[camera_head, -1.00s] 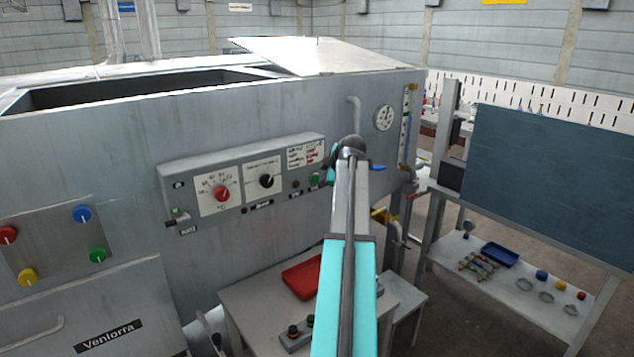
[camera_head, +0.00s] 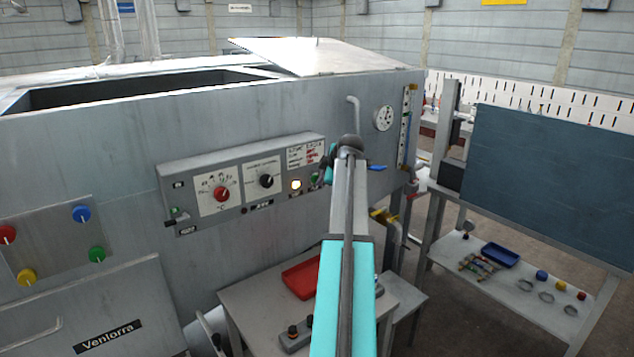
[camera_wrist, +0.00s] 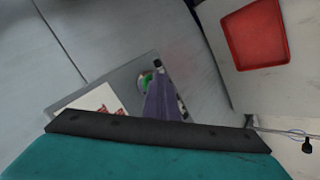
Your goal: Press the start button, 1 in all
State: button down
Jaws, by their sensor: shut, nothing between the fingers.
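The control panel (camera_head: 240,187) is fixed to the front of the large grey machine. A green button (camera_head: 315,179) sits near its right end, partly hidden by my gripper (camera_head: 327,165). In the wrist view the green button (camera_wrist: 146,79) shows right beside the tip of my gripper (camera_wrist: 160,95). My fingers are shut and empty, at or very close to the button; contact cannot be told. A round lamp (camera_head: 296,185) left of the button glows yellow-white.
A red knob (camera_head: 221,194) and a black knob (camera_head: 266,181) are on the panel. Below stands a small table (camera_head: 250,300) with a red tray (camera_head: 300,279). A blue valve handle (camera_head: 376,168) and pipes are to the right.

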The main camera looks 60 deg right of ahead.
jog(key=shift+s, duration=0.1)
jog(key=shift+s+a, duration=0.3)
jog(key=shift+s, duration=0.45)
dwell(0.3)
jog(key=s, duration=0.1)
jog(key=s+a, duration=0.1)
jog(key=s, duration=0.1)
jog(key=s+b, duration=0.1)
jog(key=shift+s+a, duration=0.3)
jog(key=shift+s, duration=0.1)
jog(key=shift+r, duration=0.1)
dwell(0.9)
